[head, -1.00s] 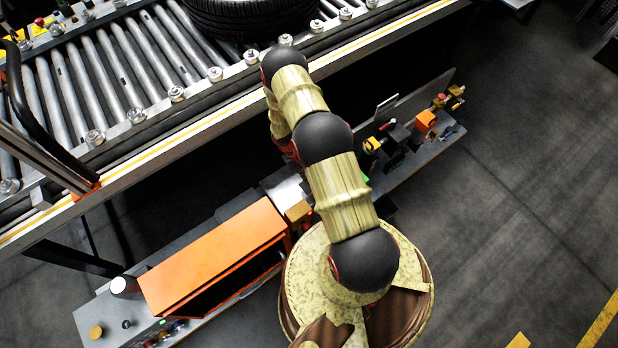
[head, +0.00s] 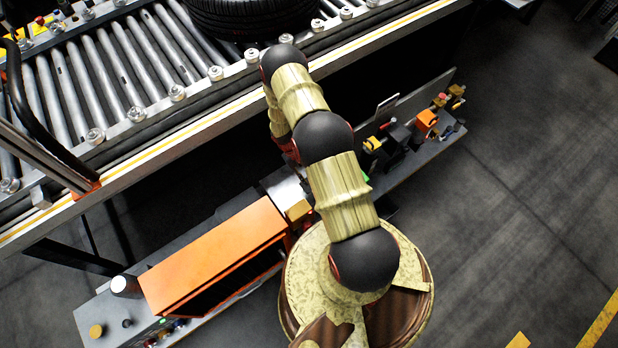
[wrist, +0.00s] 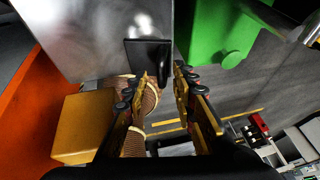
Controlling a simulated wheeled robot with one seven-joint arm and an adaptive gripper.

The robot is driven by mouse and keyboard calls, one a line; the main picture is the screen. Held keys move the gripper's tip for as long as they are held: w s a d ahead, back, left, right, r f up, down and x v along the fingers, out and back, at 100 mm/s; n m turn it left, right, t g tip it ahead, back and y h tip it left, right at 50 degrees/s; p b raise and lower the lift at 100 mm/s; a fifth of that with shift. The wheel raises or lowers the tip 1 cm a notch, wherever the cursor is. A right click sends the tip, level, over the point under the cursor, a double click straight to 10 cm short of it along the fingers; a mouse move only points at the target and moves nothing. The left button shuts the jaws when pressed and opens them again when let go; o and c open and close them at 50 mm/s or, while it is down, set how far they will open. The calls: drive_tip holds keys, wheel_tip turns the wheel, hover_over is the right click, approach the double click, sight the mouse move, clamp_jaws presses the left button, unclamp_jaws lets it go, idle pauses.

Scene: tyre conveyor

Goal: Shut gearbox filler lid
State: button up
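In the wrist view, my gripper (wrist: 163,78) has its two fingers a small gap apart, with nothing visible between them. Just beyond the fingertips is a dark, roughly square flap (wrist: 148,60) against a silver metal housing (wrist: 95,35). It may be the gearbox filler lid, but I cannot tell its angle or whether a fingertip touches it. A green part (wrist: 220,28) is at the upper right. In the head view, the silver housing (head: 284,190) shows partly beside my arm. My gripper is hidden there under the arm.
A brass-coloured block (wrist: 83,126) and an orange box (wrist: 30,105) lie left of my gripper. The head view shows the orange box (head: 215,255) on a grey bench (head: 92,315), small fittings (head: 427,121) to the right, and a roller conveyor (head: 120,75) carrying a tyre (head: 250,15).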

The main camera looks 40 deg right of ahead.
drive_tip(key=v, duration=1.1)
drive_tip(key=shift+r, duration=0.2)
drive_tip(key=shift+c, duration=0.6)
